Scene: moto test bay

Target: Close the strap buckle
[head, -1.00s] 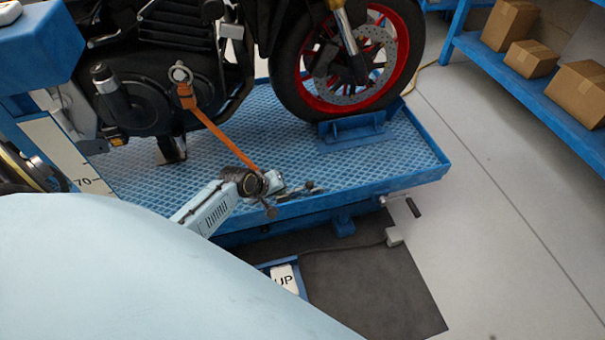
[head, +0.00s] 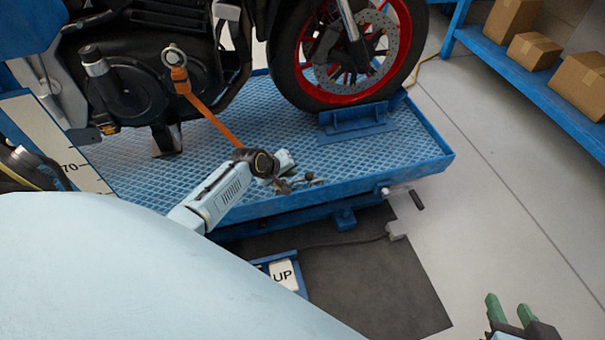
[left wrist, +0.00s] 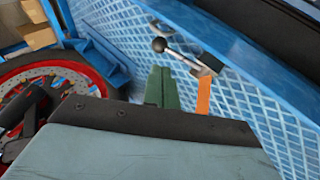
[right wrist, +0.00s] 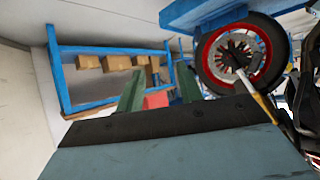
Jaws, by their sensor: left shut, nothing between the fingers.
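An orange strap (head: 212,118) runs from a ring on the motorcycle down to the blue lift deck. In the left wrist view the strap (left wrist: 203,97) ends at a metal buckle (left wrist: 207,68), whose lever (left wrist: 182,56) with a dark ball knob sticks out to the upper left. In the head view my left wrist and gripper partly hide the buckle. My left gripper (left wrist: 161,78) is shut and empty; its green fingertips appear just below the lever, and contact cannot be told. My right gripper (head: 511,304) is open and empty at the lower right, far from the buckle.
The motorcycle's front wheel (head: 345,50) stands in a blue chock (head: 357,122) on the deck (head: 240,207), which has a raised rim. A crank handle (head: 405,195) sticks out at the deck's right side. Shelves with boxes (head: 577,85) stand at right. Floor between is clear.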

